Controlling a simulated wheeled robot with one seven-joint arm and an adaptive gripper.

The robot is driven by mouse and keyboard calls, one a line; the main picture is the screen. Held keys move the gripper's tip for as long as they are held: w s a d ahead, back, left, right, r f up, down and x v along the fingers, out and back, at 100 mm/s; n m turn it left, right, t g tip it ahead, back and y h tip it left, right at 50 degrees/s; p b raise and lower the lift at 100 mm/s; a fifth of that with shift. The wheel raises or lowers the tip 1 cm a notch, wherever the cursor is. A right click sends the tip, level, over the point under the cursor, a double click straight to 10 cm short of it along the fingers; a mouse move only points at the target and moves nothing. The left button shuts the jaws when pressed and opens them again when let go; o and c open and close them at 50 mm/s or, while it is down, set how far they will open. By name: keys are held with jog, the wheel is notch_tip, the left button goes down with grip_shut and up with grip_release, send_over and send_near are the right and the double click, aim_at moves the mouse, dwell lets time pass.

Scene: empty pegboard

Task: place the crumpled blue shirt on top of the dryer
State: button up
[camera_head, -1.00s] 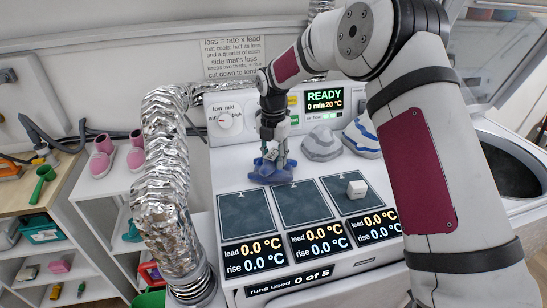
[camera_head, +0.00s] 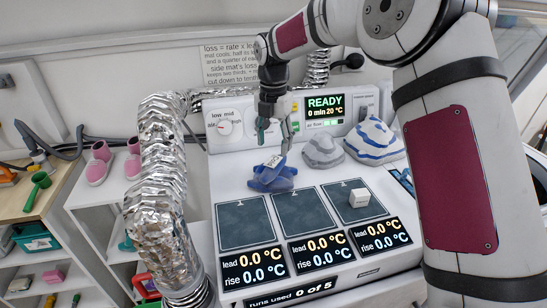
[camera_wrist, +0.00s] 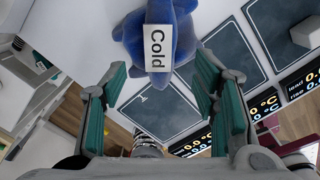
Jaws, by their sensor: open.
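The crumpled blue shirt (camera_head: 272,176) rests on the white top of the dryer (camera_head: 232,176), just behind the left and middle dark mats. In the wrist view the shirt (camera_wrist: 183,35) lies beyond my fingertips and bears a white "Cold" tag (camera_wrist: 158,48). My gripper (camera_head: 275,138) is above the shirt, pointing down, open and empty. In the wrist view its green-padded fingers (camera_wrist: 160,80) stand wide apart with nothing between them.
Two grey-white crumpled cloths, one plain (camera_head: 322,150) and one blue-striped (camera_head: 374,142), lie at the back right. A small white cube (camera_head: 358,197) sits on the right mat (camera_head: 354,208). A foil duct (camera_head: 160,190) rises at the left. The left and middle mats are bare.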

aim_at(274, 163)
jog(key=s+d+r+m+t, duration=0.1)
jog(key=s+d+r+m, duration=0.4)
jog(key=s+r+m, duration=0.3)
jog(key=s+d+r+m+t, duration=0.1)
jog(key=s+d+r+m, duration=0.5)
jog(key=s, duration=0.4)
jog(key=s+d+f+m+t, duration=0.1)
jog(key=s+d+f+m, duration=0.1)
jog(key=s+m, duration=0.6)
jog(key=s+d+f+m+t, duration=0.1)
jog(key=s+d+m, duration=0.2)
jog(key=s+m, duration=0.4)
jog(key=s, duration=0.4)
jog(key=shift+s+f+m, duration=0.35)
jog(key=shift+f+m, duration=0.05)
